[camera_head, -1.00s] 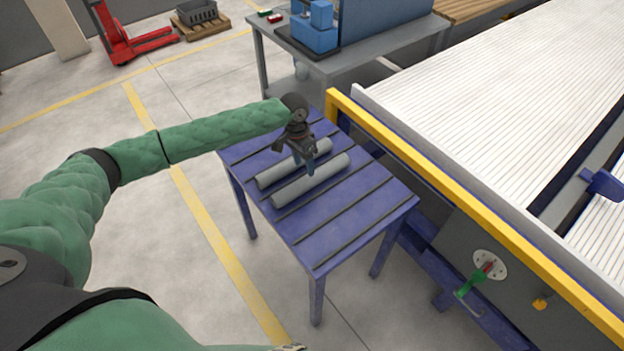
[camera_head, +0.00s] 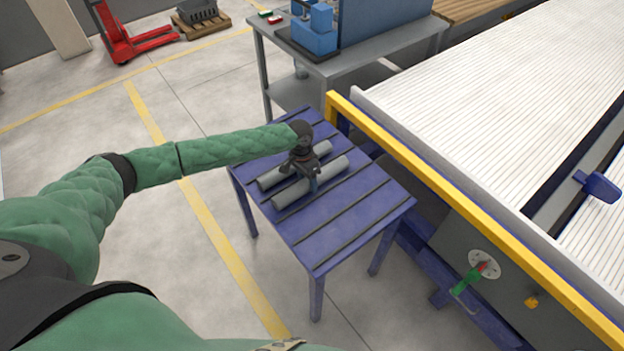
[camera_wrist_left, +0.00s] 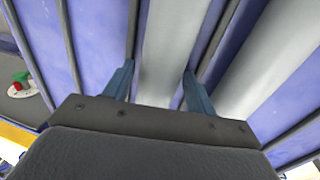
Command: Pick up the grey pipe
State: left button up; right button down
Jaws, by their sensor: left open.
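Two grey pipes lie side by side on a blue slatted table (camera_head: 350,225). The near pipe (camera_head: 287,194) is the one by my left gripper (camera_head: 313,182). In the left wrist view the open left gripper (camera_wrist_left: 158,78) has one blue finger on each side of this grey pipe (camera_wrist_left: 168,40), with visible gaps. The other pipe (camera_head: 274,178) lies just behind it, and in the left wrist view it is to the right of the fingers (camera_wrist_left: 270,65). My gripper hides the middle of both pipes in the head view. My right gripper is not in view.
A conveyor with a yellow rail (camera_head: 440,178) runs along the table's right side. The table's front part is bare. Floor to the left is open, with a red pallet jack (camera_head: 135,45) farther back.

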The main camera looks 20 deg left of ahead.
pick_arm(q)
jog(key=shift+f, duration=0.2)
jog(key=shift+c, duration=0.5)
jog(key=c, duration=0.7)
jog(key=shift+c, duration=0.2)
jog(key=shift+r, duration=0.1)
